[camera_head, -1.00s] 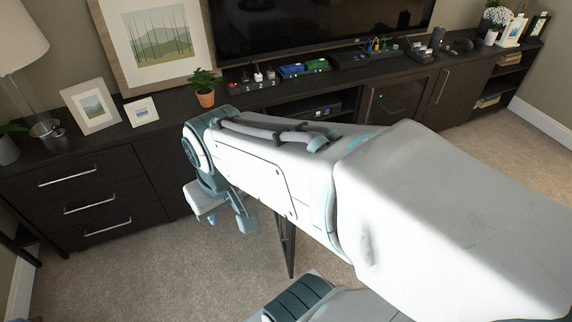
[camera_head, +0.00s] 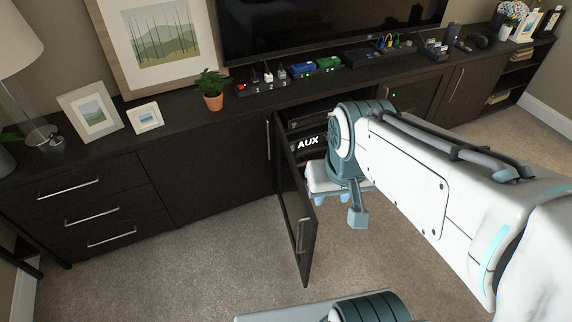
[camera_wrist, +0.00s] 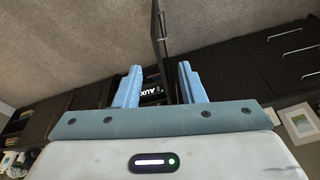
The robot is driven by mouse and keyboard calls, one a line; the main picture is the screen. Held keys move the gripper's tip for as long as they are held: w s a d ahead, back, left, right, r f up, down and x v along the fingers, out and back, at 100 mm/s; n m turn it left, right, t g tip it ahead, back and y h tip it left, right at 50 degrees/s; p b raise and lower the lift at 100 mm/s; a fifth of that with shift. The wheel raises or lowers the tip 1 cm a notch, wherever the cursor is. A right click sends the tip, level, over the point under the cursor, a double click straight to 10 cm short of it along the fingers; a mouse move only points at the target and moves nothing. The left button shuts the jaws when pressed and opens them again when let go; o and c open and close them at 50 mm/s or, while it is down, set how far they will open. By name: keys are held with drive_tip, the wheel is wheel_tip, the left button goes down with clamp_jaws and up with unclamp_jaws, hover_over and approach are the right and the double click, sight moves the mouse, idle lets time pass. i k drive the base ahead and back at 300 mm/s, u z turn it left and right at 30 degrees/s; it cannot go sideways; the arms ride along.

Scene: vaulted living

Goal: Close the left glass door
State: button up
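The left glass door (camera_head: 297,215) of the media console stands swung open into the room. It is a dark framed panel with a silver handle (camera_head: 301,236). My gripper (camera_head: 344,196) is low, just right of the open door in the head view, in front of the console opening. In the wrist view my gripper (camera_wrist: 157,84) has its two blue fingers apart with nothing held. The door (camera_wrist: 159,30) shows there as a narrow dark panel, lined up with the gap between the fingers. I cannot tell whether it touches them.
The opening behind the door holds black devices, one with an AUX label (camera_head: 309,142). A closed glass door (camera_head: 405,100) is to the right. A potted plant (camera_head: 212,91), frames and small electronics stand on the console top (camera_head: 180,111). Carpet (camera_head: 220,240) in front is clear.

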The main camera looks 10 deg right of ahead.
sight(296, 206)
drive_tip(key=i, duration=0.35)
drive_tip(key=z, duration=0.05)
drive_tip(key=k, duration=1.15)
drive_tip(key=u, duration=0.9)
drive_tip(key=i, duration=1.2)
drive_tip(key=z, duration=0.5)
